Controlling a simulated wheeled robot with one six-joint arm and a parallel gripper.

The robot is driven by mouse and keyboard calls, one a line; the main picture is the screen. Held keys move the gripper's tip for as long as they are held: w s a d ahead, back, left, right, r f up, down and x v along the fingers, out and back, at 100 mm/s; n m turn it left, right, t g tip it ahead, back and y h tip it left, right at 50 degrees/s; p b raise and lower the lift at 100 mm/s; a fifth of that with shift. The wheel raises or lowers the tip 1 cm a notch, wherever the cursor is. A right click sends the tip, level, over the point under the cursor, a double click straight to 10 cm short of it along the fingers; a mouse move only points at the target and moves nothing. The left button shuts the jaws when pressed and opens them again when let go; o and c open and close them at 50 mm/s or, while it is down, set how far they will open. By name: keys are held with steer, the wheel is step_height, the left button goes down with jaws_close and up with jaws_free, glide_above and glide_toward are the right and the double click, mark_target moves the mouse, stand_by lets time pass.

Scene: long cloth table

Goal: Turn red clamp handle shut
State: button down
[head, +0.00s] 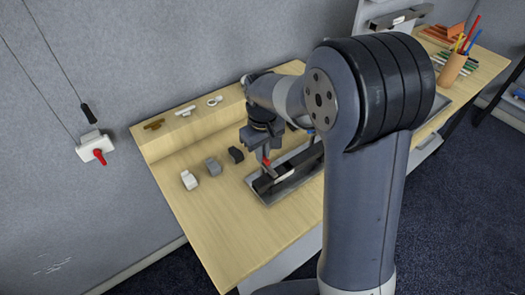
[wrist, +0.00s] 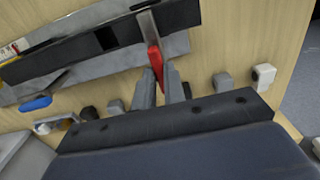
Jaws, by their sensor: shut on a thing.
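The red clamp handle (wrist: 155,58) stands out from a grey metal piece on the dark clamp bar (wrist: 80,42) in the wrist view. It also shows as a small red strip (head: 266,161) in the head view. My gripper (wrist: 159,75) is shut on the red handle, with one grey finger on each side of it. In the head view my gripper (head: 262,155) points down at the near end of the bar. The fingers hide part of the handle, and its exact angle is hard to tell.
Three small blocks, including a white one (head: 189,180), sit left of the clamp. A raised wooden ledge (head: 190,128) at the wall holds small fittings. A pencil cup (head: 452,69) stands at the far right. A red-levered switch box (head: 91,146) is on the wall. The table front is clear.

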stand_by(0.3)
steer(key=c, duration=1.5)
jaws_free()
step_height(320, 180, up, 11)
steer(key=shift+f+b, duration=0.1)
steer(key=shift+b, duration=0.4)
step_height(320, 180, down, 11)
steer(key=shift+r+p, duration=0.1)
steer(key=shift+p, duration=0.4)
steer(key=shift+r, duration=0.1)
